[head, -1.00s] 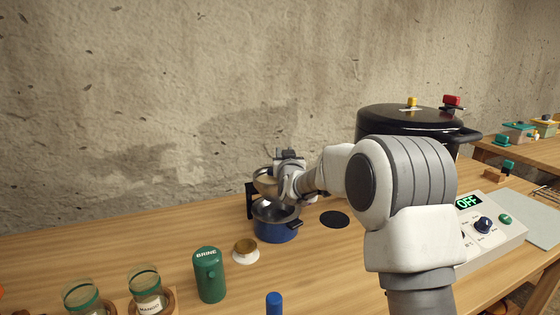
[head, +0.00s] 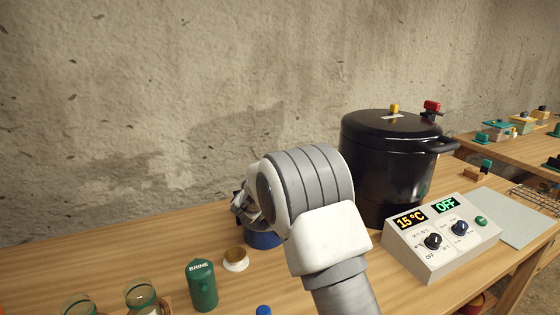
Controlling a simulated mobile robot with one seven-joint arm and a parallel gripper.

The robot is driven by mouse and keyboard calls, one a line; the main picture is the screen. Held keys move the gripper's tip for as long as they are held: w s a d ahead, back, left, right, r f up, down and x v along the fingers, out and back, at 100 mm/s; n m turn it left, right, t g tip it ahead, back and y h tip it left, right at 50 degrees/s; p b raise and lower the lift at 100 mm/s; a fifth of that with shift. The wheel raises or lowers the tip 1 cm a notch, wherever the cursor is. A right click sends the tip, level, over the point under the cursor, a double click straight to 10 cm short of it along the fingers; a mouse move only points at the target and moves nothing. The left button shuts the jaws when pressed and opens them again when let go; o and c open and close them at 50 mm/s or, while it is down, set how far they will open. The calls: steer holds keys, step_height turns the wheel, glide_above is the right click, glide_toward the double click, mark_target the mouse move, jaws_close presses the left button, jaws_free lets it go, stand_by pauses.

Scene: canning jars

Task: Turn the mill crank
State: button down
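The mill's bowl and crank are hidden behind my arm in the head view. A blue pot (head: 263,241) shows only in part below my arm, at the spot where the mill stands. My gripper (head: 243,208) is at the far end of my arm, over the left side of the pot. Its fingers are mostly covered by my arm, so I cannot tell whether they are open or shut, or whether they touch the crank.
A green BRINE canister (head: 202,286) and a small round brass-topped lid (head: 235,259) stand left of the pot. A large black canner (head: 388,165) stands right, behind a control box (head: 440,237) showing 15 °C and OFF. Glass jars (head: 141,297) stand at the front left.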

stand_by(0.4)
steer(key=c, duration=0.6)
jaws_free()
steer(key=p+v, duration=0.1)
steer(key=v, duration=1.6)
steer(key=shift+s+a, duration=0.1)
steer(key=shift+s, duration=0.1)
